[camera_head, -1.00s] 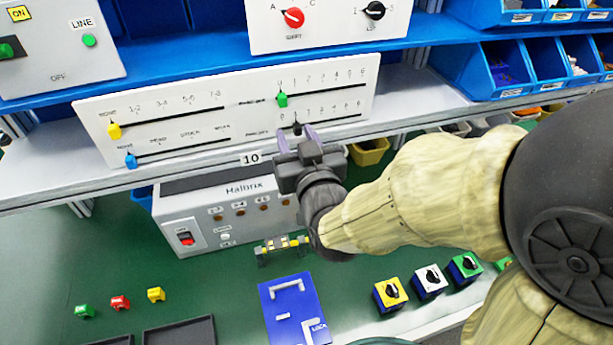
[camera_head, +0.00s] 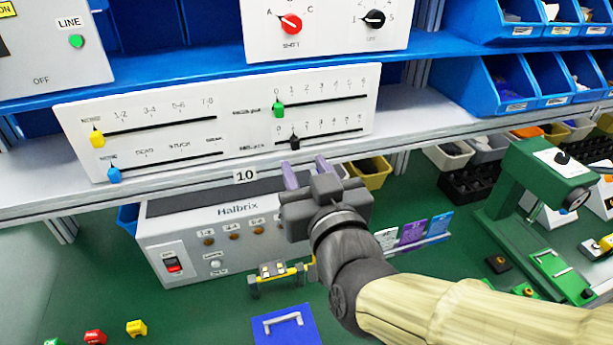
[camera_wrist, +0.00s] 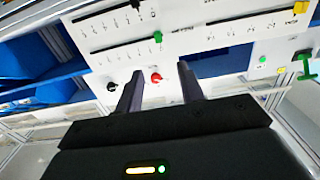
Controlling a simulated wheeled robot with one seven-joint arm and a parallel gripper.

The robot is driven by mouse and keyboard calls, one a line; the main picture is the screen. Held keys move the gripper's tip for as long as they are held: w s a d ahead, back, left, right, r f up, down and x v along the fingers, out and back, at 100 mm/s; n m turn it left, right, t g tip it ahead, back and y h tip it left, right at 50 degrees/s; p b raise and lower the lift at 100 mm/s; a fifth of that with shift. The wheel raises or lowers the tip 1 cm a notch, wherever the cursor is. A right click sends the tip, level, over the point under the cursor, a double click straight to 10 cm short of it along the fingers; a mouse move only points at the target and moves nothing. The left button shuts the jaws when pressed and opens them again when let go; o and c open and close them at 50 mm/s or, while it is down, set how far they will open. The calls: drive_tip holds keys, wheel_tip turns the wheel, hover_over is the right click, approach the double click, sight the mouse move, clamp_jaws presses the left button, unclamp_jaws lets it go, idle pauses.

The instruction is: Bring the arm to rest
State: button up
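My gripper (camera_head: 305,170) is in front of and below the white slider panel (camera_head: 215,120). Its two fingers stand apart with nothing between them, as the wrist view (camera_wrist: 160,75) also shows. The black slider (camera_head: 294,142) sits near 1 on the lower right scale, clear of the fingers. The green slider (camera_head: 278,108) is near 0 above it. The yellow slider (camera_head: 97,138) and blue slider (camera_head: 114,174) are at the left ends of their tracks. My forearm reaches in from the lower right.
A grey Halbrix box (camera_head: 200,245) stands below and behind my gripper. A white panel with a red knob (camera_head: 291,24) and a black knob (camera_head: 375,19) is above. A green machine (camera_head: 535,190) stands at right. Blue bins (camera_head: 500,80) fill the upper right shelf.

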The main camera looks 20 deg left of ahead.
drive_tip(key=shift+s, duration=0.15)
drive_tip(key=w+d+f+m+g+h+p, duration=0.2)
drive_tip(key=w+d+f+g+h+p, duration=0.3)
drive_tip(key=d+f, duration=0.6)
drive_tip(key=s+d+f+m+g+h, duration=0.2)
drive_tip(key=d+f+g, duration=0.1)
drive_tip(key=d, duration=0.4)
drive_tip(key=s+d+f+m+g+h+p, duration=0.1)
drive_tip(key=s+d+f+m+g+h, duration=0.1)
drive_tip(key=d, duration=0.6)
wheel_tip(320, 180, down, 3)
drive_tip(key=s+g, duration=0.1)
drive_tip(key=g, duration=0.1)
drive_tip(key=shift+s+d+g+h+p, duration=0.25)
drive_tip(key=shift+s+g+h+p, duration=0.05)
